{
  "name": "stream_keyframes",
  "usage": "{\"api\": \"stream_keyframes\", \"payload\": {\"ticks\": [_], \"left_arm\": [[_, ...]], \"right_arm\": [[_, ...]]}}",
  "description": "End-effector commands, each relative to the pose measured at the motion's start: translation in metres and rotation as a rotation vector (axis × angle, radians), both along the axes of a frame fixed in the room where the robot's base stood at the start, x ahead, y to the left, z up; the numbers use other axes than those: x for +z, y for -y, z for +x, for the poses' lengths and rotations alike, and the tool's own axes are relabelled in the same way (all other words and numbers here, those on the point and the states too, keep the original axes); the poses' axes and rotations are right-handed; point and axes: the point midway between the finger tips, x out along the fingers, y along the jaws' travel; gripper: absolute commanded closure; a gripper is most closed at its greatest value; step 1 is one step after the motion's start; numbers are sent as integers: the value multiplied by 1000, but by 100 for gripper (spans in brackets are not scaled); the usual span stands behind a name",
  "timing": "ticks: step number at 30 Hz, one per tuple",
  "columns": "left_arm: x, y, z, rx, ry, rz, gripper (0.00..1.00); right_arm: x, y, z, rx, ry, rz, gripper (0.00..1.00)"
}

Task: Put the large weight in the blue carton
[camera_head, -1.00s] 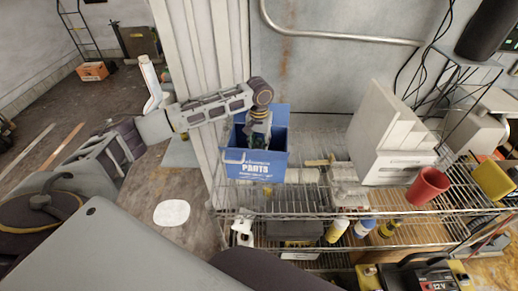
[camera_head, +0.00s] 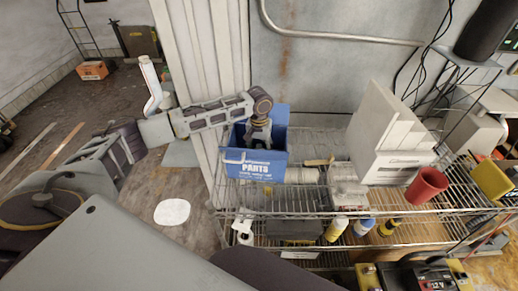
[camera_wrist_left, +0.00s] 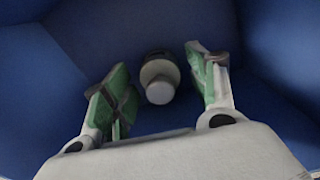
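The blue carton (camera_head: 255,166) stands open on the wire shelf, its printed front towards me. Its blue inside (camera_wrist_left: 270,70) fills the left wrist view. My left gripper (camera_head: 258,142) reaches down into the carton from above, and its fingertips are hidden behind the carton's front in the head view. In the left wrist view its two green-padded fingers are spread apart. A grey round weight (camera_wrist_left: 160,82) with a pale knob shows between and beyond the fingers, inside the carton, with gaps on both sides. My right gripper is not in view.
The wire shelf (camera_head: 330,209) also holds a white boxy unit (camera_head: 392,150), a red cup (camera_head: 427,185) and a yellow container (camera_head: 490,178) to the right. Several bottles stand lower down. A wall panel (camera_head: 205,80) rises close behind the carton's left side.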

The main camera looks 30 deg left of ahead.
Motion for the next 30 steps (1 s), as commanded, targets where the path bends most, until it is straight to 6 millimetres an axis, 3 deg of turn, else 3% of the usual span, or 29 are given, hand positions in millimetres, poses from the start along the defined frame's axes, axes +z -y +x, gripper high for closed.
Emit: {"api": "stream_keyframes", "payload": {"ticks": [14, 20, 30], "left_arm": [[5, 0, 0, 1, 1, 1, 41], [25, 0, 0, 0, 2, -1, 41], [75, 0, 1, 0, 2, 0, 41]], "right_arm": [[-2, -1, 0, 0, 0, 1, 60], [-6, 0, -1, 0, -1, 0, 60], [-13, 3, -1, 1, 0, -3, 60]]}}
